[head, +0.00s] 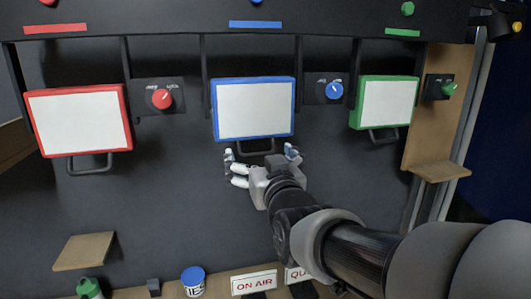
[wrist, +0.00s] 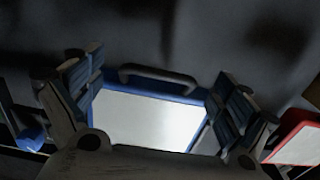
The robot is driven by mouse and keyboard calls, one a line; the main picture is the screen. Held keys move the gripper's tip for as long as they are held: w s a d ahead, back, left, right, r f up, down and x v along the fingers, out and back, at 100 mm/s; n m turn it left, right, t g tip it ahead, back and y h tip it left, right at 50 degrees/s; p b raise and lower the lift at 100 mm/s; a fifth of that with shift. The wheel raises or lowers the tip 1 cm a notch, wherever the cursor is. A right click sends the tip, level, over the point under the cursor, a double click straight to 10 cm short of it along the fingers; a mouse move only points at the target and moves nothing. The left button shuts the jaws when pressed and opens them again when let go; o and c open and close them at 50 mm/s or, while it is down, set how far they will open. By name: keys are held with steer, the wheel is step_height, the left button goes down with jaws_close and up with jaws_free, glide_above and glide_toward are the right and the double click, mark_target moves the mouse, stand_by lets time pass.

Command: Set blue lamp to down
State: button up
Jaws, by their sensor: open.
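The blue lamp (head: 253,108) is a white panel in a blue frame on the dark wall, upright, with a dark handle (head: 257,150) along its bottom edge. My gripper (head: 261,154) is open just below the lamp, its fingers spread to either side of the handle. In the wrist view the lamp (wrist: 150,120) appears upside down, with its handle (wrist: 158,76) between the open fingers. The fingers look apart from the handle. How far they are from it in depth I cannot tell.
A red-framed panel (head: 80,118) hangs at left and a green-framed one (head: 387,102) at right. Red (head: 162,99), blue (head: 334,90) and green (head: 448,88) knobs sit beside the panels.

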steer(key=shift+x, duration=1)
steer(key=c, duration=1.5)
